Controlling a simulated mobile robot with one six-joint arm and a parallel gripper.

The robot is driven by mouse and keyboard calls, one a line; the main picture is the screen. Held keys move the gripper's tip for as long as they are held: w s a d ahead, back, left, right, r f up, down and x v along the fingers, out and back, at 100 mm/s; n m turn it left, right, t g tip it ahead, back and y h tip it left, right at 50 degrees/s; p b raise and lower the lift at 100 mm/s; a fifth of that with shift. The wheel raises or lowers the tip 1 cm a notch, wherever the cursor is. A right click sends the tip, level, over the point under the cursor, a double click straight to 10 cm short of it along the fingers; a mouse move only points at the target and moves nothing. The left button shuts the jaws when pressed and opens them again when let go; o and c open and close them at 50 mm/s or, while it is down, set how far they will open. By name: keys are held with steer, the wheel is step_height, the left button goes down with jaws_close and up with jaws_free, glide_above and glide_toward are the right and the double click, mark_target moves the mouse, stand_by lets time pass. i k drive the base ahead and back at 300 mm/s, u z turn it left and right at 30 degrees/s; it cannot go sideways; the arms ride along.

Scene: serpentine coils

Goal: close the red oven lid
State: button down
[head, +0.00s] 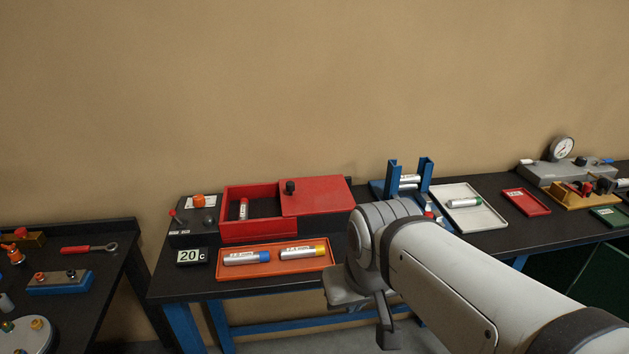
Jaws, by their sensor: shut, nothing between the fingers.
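The red oven (250,230) is an open-topped box on the black bench. Its red lid (318,196), with a black knob (290,187), sits to the right and covers only the right part. The left part of the oven is uncovered, and a silver cylinder with a red end (243,209) stands inside. My gripper (366,318) is in front of the bench's front edge, below and right of the oven, apart from the lid. Its fingers are shut and empty, partly hidden by my wrist.
An orange tray (274,267) with two silver cylinders lies in front of the oven, beside a "20c" display (191,257). A blue rack (392,178) and a white tray (470,217) stand right. A gap separates the left bench.

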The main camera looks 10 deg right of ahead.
mark_target(303, 195)
steer(key=z, duration=0.1)
steer(key=i, duration=1)
